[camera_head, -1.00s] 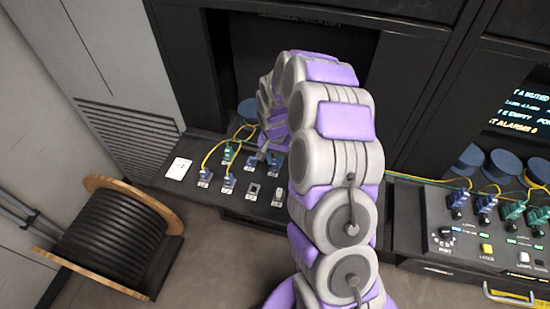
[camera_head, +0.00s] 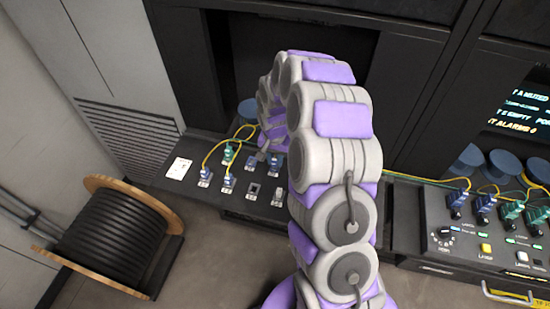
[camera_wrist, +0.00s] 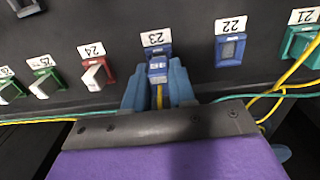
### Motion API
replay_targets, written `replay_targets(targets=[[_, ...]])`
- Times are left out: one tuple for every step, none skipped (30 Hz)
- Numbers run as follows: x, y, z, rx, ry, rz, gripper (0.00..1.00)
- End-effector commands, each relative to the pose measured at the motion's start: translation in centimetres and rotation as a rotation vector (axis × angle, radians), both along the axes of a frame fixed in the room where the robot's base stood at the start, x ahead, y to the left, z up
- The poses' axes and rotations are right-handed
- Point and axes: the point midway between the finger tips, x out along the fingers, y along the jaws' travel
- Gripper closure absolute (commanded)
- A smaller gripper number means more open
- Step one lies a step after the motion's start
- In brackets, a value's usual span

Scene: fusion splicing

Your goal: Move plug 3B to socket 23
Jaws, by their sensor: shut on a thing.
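In the wrist view, my gripper (camera_wrist: 157,90) has its two blue-grey fingers closed around a small blue plug (camera_wrist: 158,74) with a yellow cable trailing back between them. The plug's printed mark is blurred. The plug lines up with the blue socket 23 (camera_wrist: 156,50), under its white label, and its front meets the socket. How deep it sits I cannot tell. In the head view my arm hides much of the gripper and the plug.
Blue socket 22 (camera_wrist: 230,49) looks empty. Red socket 24 (camera_wrist: 97,74) holds a white piece. Green socket 21 (camera_wrist: 303,42) has a yellow cable beside it. A green cable (camera_wrist: 60,120) runs below the row. A cable reel (camera_head: 108,240) stands on the floor at left.

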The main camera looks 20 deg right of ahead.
Motion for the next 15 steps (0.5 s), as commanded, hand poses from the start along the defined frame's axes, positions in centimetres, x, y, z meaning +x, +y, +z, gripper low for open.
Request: replay_targets(targets=[[0.0, 0.0, -0.02, 0.0, 0.0, 0.0, 1.0], [0.01, -0.01, -0.04, 0.0, 0.0, 0.0, 1.0], [0.0, 0.0, -0.08, 0.0, 0.0, 0.0, 1.0], [0.0, 0.0, -0.12, 0.0, 0.0, 0.0, 1.0], [0.0, 0.0, -0.16, 0.0, 0.0, 0.0, 1.0], [0.0, 0.0, -0.23, 0.0, 0.0, 0.0, 1.0], [0.0, -0.01, -0.29, 0.0, 0.0, 0.0, 1.0], [0.0, -0.01, -0.34, 0.0, 0.0, 0.0, 1.0], [0.0, -0.01, -0.42, 0.0, 0.0, 0.0, 1.0], [0.01, -0.01, -0.48, 0.0, 0.0, 0.0, 1.0], [0.01, -0.01, -0.53, 0.0, 0.0, 0.0, 1.0], [0.01, -0.01, -0.61, 0.0, 0.0, 0.001, 1.0], [0.01, -0.01, -0.66, 0.0, 0.0, 0.001, 1.0], [0.01, -0.02, -0.72, 0.0, 0.0, 0.0, 1.0], [0.02, -0.01, -0.79, 0.0, 0.0, 0.001, 1.0]])
